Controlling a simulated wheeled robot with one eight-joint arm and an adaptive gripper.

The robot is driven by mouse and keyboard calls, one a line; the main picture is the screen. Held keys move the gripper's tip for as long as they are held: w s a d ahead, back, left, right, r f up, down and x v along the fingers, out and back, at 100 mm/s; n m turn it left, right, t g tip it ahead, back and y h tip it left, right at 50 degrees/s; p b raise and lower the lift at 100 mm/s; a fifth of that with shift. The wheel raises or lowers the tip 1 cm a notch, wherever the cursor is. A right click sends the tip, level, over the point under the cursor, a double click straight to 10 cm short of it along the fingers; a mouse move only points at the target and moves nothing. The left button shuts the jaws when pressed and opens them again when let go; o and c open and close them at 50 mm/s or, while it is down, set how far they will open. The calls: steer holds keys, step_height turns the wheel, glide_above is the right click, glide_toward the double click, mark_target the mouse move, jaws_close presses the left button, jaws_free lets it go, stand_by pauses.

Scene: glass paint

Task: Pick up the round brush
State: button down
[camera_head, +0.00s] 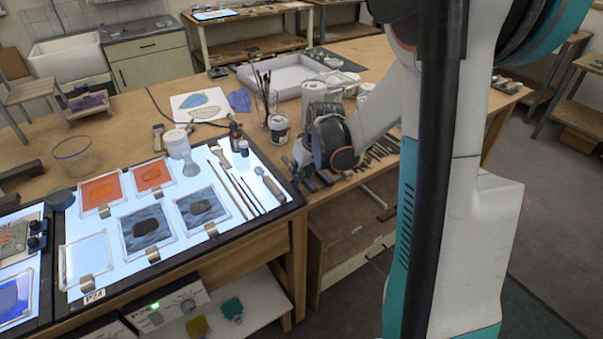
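Long thin brushes (232,187) lie side by side on the right part of the lit panel (190,247). I cannot tell which of them is the round brush, as the tips are too small to read. A shorter, wider tool (269,186) lies just right of them. The end of my arm, with my gripper (308,165), is to the right of these brushes, over the bench beyond the panel's right edge. My wrist hides most of the fingers, so their opening and anything between them cannot be made out.
Painted glass tiles (146,227) cover much of the panel. A white jar (177,144) and a dark bottle (236,137) stand at its back edge. More tools (377,153) lie to the right.

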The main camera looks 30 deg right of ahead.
step_height(320, 180, up, 20)
steer(key=p, duration=0.5)
steer(key=shift+f, duration=0.25)
steer(key=shift+a+f, duration=0.1)
stand_by(1.3)
